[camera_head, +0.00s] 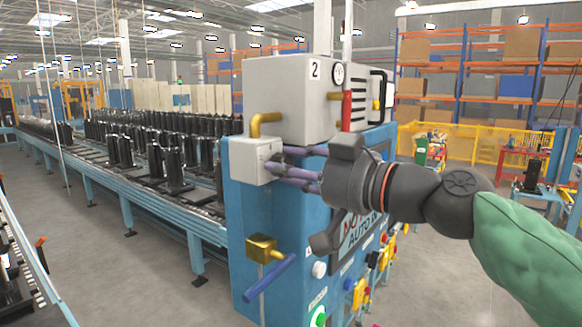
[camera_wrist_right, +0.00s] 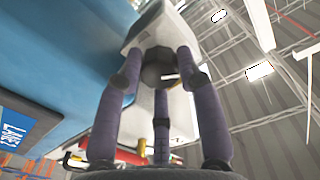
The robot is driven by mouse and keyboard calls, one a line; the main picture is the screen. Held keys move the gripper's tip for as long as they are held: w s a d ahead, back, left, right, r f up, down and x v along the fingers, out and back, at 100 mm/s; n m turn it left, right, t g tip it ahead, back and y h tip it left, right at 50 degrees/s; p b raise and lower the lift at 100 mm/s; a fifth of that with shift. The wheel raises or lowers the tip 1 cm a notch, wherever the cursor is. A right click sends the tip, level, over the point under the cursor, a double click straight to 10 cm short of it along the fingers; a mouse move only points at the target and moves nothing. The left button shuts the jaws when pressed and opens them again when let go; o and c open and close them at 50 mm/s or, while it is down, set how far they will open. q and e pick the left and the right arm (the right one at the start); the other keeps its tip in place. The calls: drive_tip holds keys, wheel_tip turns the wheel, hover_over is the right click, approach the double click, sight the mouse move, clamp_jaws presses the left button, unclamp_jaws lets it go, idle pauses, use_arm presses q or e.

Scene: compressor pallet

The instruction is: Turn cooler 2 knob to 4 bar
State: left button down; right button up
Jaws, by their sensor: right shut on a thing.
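The white cooler unit (camera_head: 292,95) marked 2 stands on top of a blue cabinet. A small pressure gauge (camera_head: 338,75) is on its front; its reading is too small to make out. Below it, a small white box (camera_head: 256,158) with a gold pipe sticks out from the cabinet. My right gripper (camera_head: 280,165) reaches in from the right with its purple fingers at this box. In the right wrist view the fingers close around a dark round knob (camera_wrist_right: 158,73) on the white box (camera_wrist_right: 150,30). The fingers hide the knob in the head view. My left gripper is not in view.
The blue cabinet (camera_head: 250,215) carries a brass valve with a blue handle (camera_head: 270,278), and buttons and switches (camera_head: 360,290) on its front. A conveyor (camera_head: 110,200) with dark cylinders runs at the left. Shelving racks (camera_head: 480,80) and a yellow fence (camera_head: 470,145) stand behind right.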

drive_tip(key=m+p, duration=0.2)
drive_tip(key=m, duration=0.9)
drive_tip(key=shift+m, duration=0.3)
idle(0.5)
drive_tip(key=o, duration=1.1)
drive_tip(key=shift+w, duration=0.1)
drive_tip(key=shift+o, duration=0.2)
